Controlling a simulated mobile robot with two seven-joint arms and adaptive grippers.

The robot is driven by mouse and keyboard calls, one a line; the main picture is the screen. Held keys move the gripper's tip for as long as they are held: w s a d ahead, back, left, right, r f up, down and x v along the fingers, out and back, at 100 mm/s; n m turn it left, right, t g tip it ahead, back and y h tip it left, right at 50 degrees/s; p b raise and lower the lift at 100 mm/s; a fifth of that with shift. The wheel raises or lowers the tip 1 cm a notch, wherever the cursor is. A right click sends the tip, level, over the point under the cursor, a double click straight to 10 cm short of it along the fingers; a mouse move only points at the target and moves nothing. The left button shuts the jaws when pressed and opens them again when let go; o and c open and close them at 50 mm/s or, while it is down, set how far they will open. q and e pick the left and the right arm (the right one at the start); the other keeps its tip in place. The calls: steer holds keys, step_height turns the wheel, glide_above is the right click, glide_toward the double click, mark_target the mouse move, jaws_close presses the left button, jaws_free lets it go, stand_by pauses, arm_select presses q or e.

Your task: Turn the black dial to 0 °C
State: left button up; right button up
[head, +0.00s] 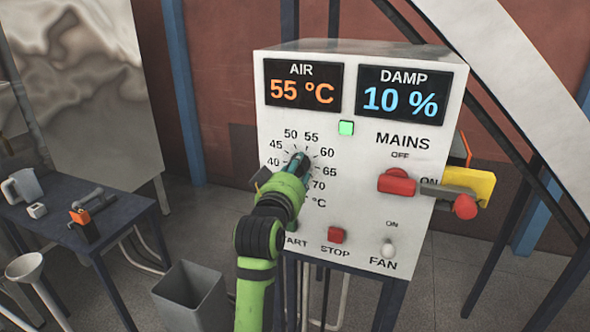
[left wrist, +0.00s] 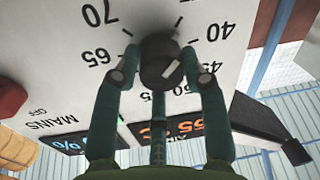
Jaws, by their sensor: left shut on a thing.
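The black dial (left wrist: 158,60) sits on the white control panel (head: 350,235), ringed by printed numbers from 40 to 70; no 0 mark shows. In the left wrist view, which is upside down, a white line on the dial's face points to the lower right, roughly toward 45 and 50. My left gripper (left wrist: 157,76) is shut on the dial, one finger on each side. In the head view my left gripper (head: 298,172) covers most of the dial. The AIR display (head: 303,90) reads 55 °C. My right gripper is not in view.
The DAMP display (head: 405,97) reads 10 %. A green lamp (head: 346,128) is lit. A red MAINS switch (head: 397,183), a red STOP button (head: 336,235) and a FAN toggle (head: 388,250) are on the panel. A dark table (head: 130,212) and grey bin (head: 193,295) stand left.

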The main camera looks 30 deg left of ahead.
arm_select(q)
steer(key=shift+f+n, duration=0.5)
steer(key=shift+n, duration=0.1)
steer(key=o, duration=1)
steer(key=shift+o, duration=0.8)
steer(key=shift+r, duration=0.2)
steer(key=v, duration=0.7)
steer(key=shift+s+d, duration=0.15)
steer(key=shift+s, duration=0.1)
steer(key=shift+w, duration=0.1)
